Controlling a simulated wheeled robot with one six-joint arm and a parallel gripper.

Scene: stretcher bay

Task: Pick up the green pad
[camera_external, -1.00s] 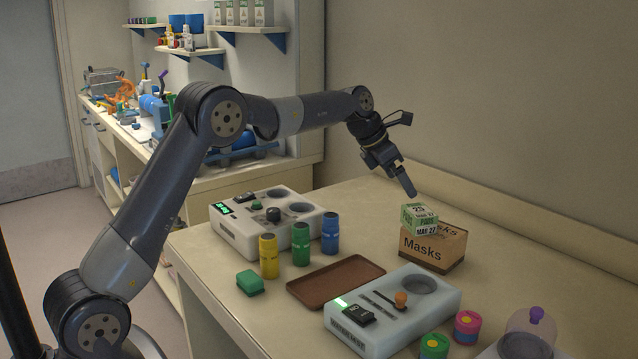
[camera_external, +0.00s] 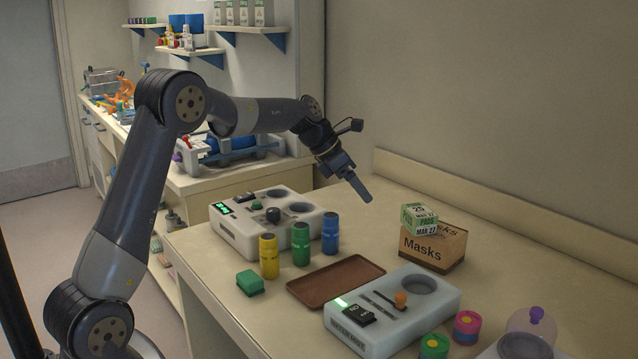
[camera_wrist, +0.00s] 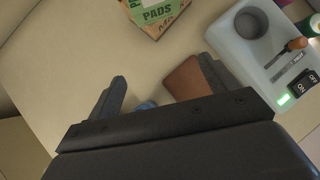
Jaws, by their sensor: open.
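The green pad (camera_external: 250,283) is a small green block lying on the table near its front left edge, left of the brown tray. It does not show in the wrist view. My gripper (camera_external: 362,194) is in the air above the back part of the table, behind and to the right of the pad and well apart from it. In the wrist view my gripper (camera_wrist: 162,75) has its two fingers spread with nothing between them.
Yellow (camera_external: 268,256), green (camera_external: 300,244) and blue (camera_external: 331,233) bottles stand behind the pad. The brown tray (camera_external: 336,281) lies beside it. A Masks box (camera_external: 432,248) carries a green-and-white cube (camera_external: 419,218). White devices stand behind (camera_external: 230,235) and front right (camera_external: 440,298).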

